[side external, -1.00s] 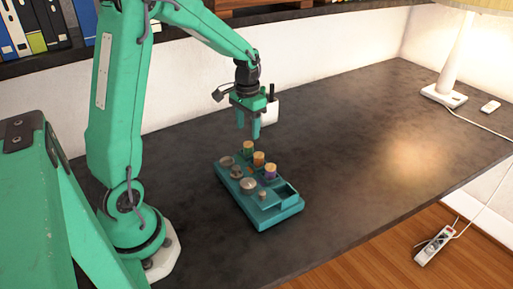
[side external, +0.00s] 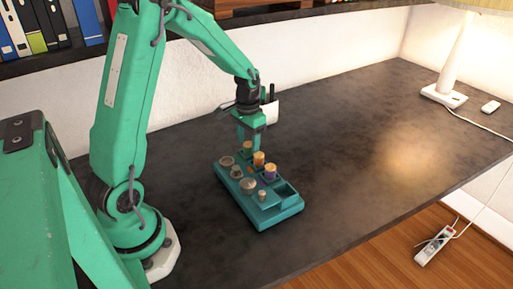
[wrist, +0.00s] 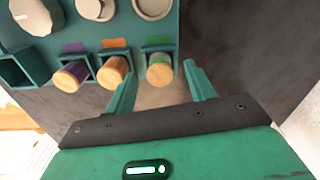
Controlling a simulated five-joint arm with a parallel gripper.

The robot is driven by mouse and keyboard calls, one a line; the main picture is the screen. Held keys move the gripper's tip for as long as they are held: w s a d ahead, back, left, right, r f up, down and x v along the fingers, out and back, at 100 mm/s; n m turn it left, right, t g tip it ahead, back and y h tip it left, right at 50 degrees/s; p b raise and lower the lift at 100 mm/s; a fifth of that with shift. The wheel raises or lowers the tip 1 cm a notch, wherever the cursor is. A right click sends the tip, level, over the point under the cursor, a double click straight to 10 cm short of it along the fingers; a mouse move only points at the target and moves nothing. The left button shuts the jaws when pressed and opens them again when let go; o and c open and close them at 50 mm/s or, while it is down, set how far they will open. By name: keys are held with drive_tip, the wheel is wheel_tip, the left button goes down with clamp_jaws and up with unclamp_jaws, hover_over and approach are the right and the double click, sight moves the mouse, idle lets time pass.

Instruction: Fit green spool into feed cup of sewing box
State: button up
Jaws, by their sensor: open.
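The teal sewing box (side external: 262,213) sits on the dark desk; it also shows in the wrist view (wrist: 60,45). The green spool (wrist: 160,68), with a pale wooden top, stands in the box's spool row beside a green tag; it also shows in the side view (side external: 247,147). How deep it sits is unclear. My gripper (wrist: 160,66) is open, pointing down, one finger on either side of the spool in the wrist view, with visible gaps. In the side view my gripper (side external: 249,139) is low over that end of the box. I cannot tell which cup is the feed cup.
An orange spool (wrist: 114,71) and a purple spool (wrist: 72,75) stand close beside the green one. Grey round pieces (side external: 248,184) occupy the box's other side. A pale holder (side external: 271,110) stands behind my gripper. The desk to the right (side external: 360,150) is clear.

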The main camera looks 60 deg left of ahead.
sight(249, 143)
drive_tip(key=c, duration=1)
drive_tip(key=shift+c, duration=0.2)
drive_tip(key=shift+r, duration=0.85)
wheel_tip(249, 143, up, 2)
drive_tip(key=shift+r, duration=0.15)
drive_tip(key=s+d+r, duration=0.2)
drive_tip(key=d+r, duration=0.5)
drive_tip(key=d, duration=0.4)
drive_tip(key=shift+d, duration=0.25)
